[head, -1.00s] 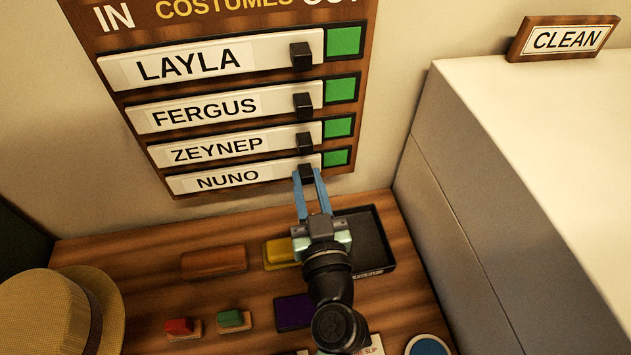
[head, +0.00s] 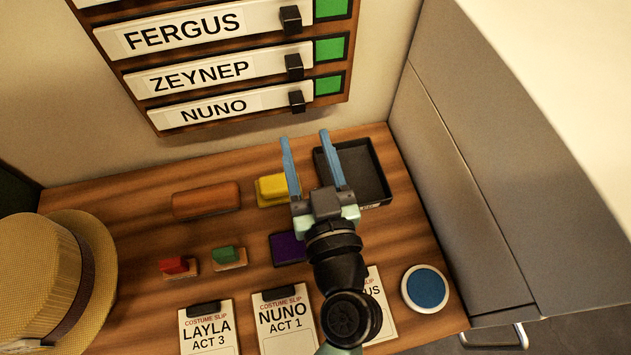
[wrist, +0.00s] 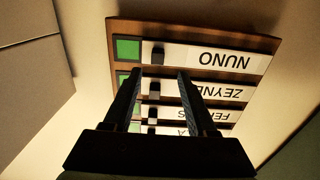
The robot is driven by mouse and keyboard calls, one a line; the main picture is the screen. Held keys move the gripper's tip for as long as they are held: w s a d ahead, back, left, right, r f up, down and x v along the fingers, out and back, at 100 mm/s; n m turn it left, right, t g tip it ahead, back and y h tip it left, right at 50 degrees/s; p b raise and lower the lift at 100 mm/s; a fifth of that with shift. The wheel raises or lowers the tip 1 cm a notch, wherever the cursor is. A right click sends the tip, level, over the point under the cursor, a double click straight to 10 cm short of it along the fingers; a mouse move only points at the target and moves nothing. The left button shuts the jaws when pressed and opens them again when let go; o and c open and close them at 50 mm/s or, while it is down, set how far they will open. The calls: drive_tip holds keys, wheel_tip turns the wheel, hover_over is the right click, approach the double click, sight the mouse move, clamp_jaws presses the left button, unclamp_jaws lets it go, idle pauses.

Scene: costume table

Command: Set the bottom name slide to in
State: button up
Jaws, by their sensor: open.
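The bottom name slide (head: 213,111) reads NUNO and lies at the left, IN side of the board, in line with the slides above it. Its black knob (head: 297,101) is at its right end, with a green square (head: 328,85) showing to the right. In the wrist view the NUNO slide (wrist: 220,59) appears upside down at the top, with its knob (wrist: 157,55) and green square (wrist: 128,49). My gripper (head: 304,135) is open and empty, below the knob in the head view and apart from it. Its fingertips also show in the wrist view (wrist: 167,73).
ZEYNEP (head: 200,77) and FERGUS (head: 185,34) slides are above. The wooden table (head: 135,215) holds a black tray (head: 375,165), yellow block (head: 271,188), brown block (head: 206,200), costume slips (head: 206,328) and a straw hat (head: 35,270). A grey cabinet (head: 455,170) stands at right.

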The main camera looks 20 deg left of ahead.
drive_tip(key=b+v, duration=0.2)
drive_tip(key=v, duration=0.4)
idle(0.4)
